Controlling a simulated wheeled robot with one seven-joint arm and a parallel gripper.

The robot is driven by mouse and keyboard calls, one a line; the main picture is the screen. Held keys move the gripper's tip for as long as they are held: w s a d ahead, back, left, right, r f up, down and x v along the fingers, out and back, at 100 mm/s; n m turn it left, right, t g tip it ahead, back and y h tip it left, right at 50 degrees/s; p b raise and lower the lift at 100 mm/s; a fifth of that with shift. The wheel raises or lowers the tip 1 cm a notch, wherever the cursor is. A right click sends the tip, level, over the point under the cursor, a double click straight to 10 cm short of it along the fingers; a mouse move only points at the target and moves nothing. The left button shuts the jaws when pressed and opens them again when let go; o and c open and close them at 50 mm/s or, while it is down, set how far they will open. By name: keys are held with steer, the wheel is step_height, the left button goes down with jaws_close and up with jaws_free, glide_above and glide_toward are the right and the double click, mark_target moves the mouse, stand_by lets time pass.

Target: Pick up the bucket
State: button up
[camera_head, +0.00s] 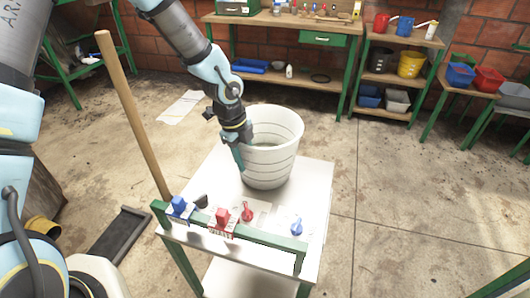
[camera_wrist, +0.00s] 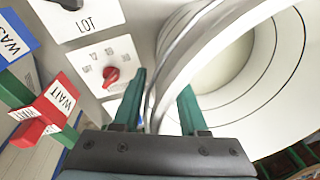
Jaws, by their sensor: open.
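The white bucket (camera_head: 275,150) stands upright on the white-topped table (camera_head: 285,222), with ridges around its side. My gripper (camera_head: 239,160) reaches down at the bucket's left side in the head view. In the wrist view the bucket (camera_wrist: 270,60) fills the upper right, its open mouth showing. My gripper (camera_wrist: 160,98) has its two green fingers apart there, with the bucket's pale rim and wall passing between them. I cannot tell whether either finger touches the wall. The bucket's far side is partly out of the wrist view.
A green rail (camera_head: 255,236) along the table's front carries a blue block (camera_head: 179,208) and a red block (camera_head: 222,220). A red knob (camera_head: 247,211) and a blue knob (camera_head: 297,226) are on the tabletop. A wooden pole (camera_head: 132,115) stands left. Open floor lies right.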

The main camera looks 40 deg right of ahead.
jaws_close()
stand_by(0.3)
steer(key=shift+d, duration=0.1)
stand_by(1.0)
steer(key=shift+r, duration=0.15)
